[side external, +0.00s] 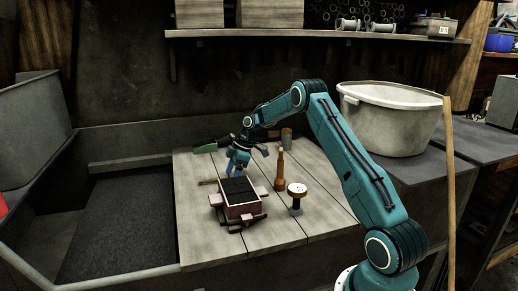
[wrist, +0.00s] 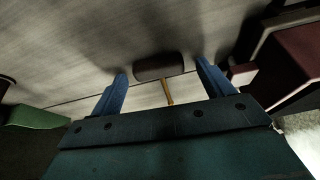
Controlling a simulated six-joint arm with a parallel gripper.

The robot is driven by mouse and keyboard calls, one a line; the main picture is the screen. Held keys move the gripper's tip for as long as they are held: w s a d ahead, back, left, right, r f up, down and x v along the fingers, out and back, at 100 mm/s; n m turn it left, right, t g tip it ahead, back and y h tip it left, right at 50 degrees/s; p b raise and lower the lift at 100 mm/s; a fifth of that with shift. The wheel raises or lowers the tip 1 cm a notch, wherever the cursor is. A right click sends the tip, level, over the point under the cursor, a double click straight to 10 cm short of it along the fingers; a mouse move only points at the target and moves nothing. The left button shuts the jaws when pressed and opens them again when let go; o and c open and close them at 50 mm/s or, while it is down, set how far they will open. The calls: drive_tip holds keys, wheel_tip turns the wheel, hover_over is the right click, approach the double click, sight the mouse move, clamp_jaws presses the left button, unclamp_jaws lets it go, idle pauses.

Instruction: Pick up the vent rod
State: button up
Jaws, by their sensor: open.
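My gripper (side external: 236,169) is open and low over the wooden table, just behind the mould box. In the wrist view its two blue fingers (wrist: 161,69) are spread apart. Between them, apart from both, lies a tool with a dark brown block-like end (wrist: 158,66) and a thin yellowish-brown rod (wrist: 168,92). The gripper's body hides the rod's lower end. I cannot tell surely whether this tool is the vent rod. In the side view a small brown piece (side external: 207,182) shows left of the gripper; I cannot tell whether it is the same tool.
The dark-filled reddish mould box (side external: 241,211) stands close in front of the gripper. A green object (side external: 205,148) is at the left. The table's front right is clear.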

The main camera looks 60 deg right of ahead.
drive_tip(key=c, duration=1.1)
drive_tip(key=shift+r, duration=0.1)
drive_tip(key=shift+r, duration=4.95)
